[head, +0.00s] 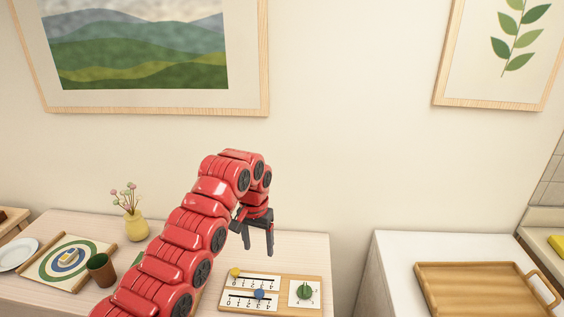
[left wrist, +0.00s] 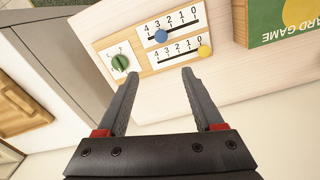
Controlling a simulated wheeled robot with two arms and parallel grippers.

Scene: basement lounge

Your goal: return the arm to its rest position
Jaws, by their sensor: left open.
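My left arm is red and comes in from the lower left of the head view. Its gripper (head: 257,236) hangs fingers-down over the right part of the light wooden table (head: 65,222). In the left wrist view the dark fingers of the left gripper (left wrist: 160,78) are spread apart with nothing between them. A wooden panel (head: 268,283) with two numbered sliders and a green dial lies below and in front of the gripper, apart from it. The panel (left wrist: 135,42) also shows beyond the fingertips in the left wrist view. My right gripper is not in view.
A yellow vase (head: 135,224), brown cup (head: 100,270), round-target board (head: 47,268) and white plate (head: 17,254) stand on the table's left. A green game box (left wrist: 285,20) lies near the panel. A wooden tray (head: 477,288) rests on the white counter (head: 395,250) at right, beyond a gap.

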